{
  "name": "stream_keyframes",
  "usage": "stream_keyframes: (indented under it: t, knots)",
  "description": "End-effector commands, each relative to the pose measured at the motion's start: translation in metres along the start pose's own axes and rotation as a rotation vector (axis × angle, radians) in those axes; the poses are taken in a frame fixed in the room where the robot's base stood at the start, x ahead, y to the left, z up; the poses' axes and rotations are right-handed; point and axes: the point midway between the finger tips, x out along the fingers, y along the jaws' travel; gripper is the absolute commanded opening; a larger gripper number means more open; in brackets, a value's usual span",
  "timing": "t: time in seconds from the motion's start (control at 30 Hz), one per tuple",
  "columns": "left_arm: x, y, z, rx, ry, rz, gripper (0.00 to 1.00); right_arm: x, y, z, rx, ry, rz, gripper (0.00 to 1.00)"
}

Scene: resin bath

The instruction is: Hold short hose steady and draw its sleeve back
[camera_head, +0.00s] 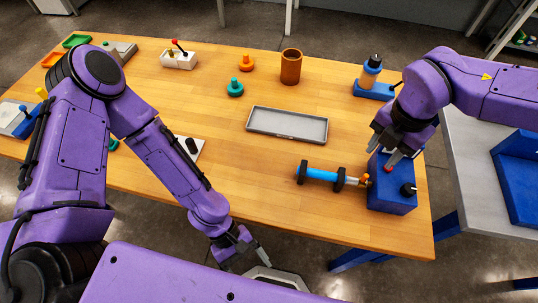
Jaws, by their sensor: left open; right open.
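The short hose appears to be the blue tube (322,175) lying roughly level on the table, with a black ring or stand near each end. A pale stem with an orange tip sticks out of its right end, close to a blue box. I cannot tell which part is the sleeve. My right gripper (381,160) is open and points down over the blue box, right of the tube and apart from it. My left gripper (248,260) is open and empty at the table's front edge, below and left of the tube.
The blue box (392,196) has a black knob and a red part on top. A grey tray (287,124) lies behind the tube. A brown cup (291,67), a bottle in a blue holder (371,76) and green and orange knobs stand farther back. The wooden table's middle is mostly clear.

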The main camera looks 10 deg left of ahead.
Motion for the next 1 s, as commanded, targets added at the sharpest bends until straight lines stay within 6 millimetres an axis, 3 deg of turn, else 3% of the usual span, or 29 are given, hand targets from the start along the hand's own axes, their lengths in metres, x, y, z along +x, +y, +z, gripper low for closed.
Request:
stream_keyframes:
  t: [0.1, 0.17, 0.2, 0.33, 0.4, 0.53, 0.63, 0.73, 1.0]
  knots:
    - [-0.031, 0.036, 0.045, 0.072, -0.211, 0.004, 0.83, 0.0, 0.0, 0.0, 0.0, 0.0, 0.0, 0.43]
    - [-0.059, 0.068, 0.056, 0.12, -0.257, 0.026, 0.83, 0.0, 0.0, 0.0, 0.0, 0.0, 0.0, 0.43]
    - [-0.076, 0.091, 0.051, 0.096, -0.259, 0.071, 0.83, 0.0, 0.0, 0.0, 0.0, 0.0, 0.0, 0.43]
    - [-0.129, 0.15, 0.021, -0.111, -0.28, 0.285, 0.83, 0.0, 0.0, 0.0, 0.0, 0.0, 0.0, 0.43]
    - [-0.154, 0.171, 0.003, -0.219, -0.299, 0.389, 0.83, 0.0, 0.0, 0.0, 0.0, 0.0, 0.0, 0.43]
    - [-0.188, 0.192, -0.023, -0.355, -0.329, 0.521, 0.83, 0.0, 0.0, 0.0, 0.0, 0.0, 0.0, 0.43]
    - [-0.2, 0.199, -0.032, -0.402, -0.341, 0.566, 0.83, 0.0, 0.0, 0.0, 0.0, 0.0, 0.0, 0.43]
    - [-0.196, 0.204, -0.034, -0.416, -0.344, 0.574, 0.83, 0.0, 0.0, 0.0, 0.0, 0.0, 0.0, 0.43]
    - [-0.151, 0.235, -0.022, -0.414, -0.344, 0.57, 0.83, 0.0, 0.0, 0.0, 0.0, 0.0, 0.0, 0.43]
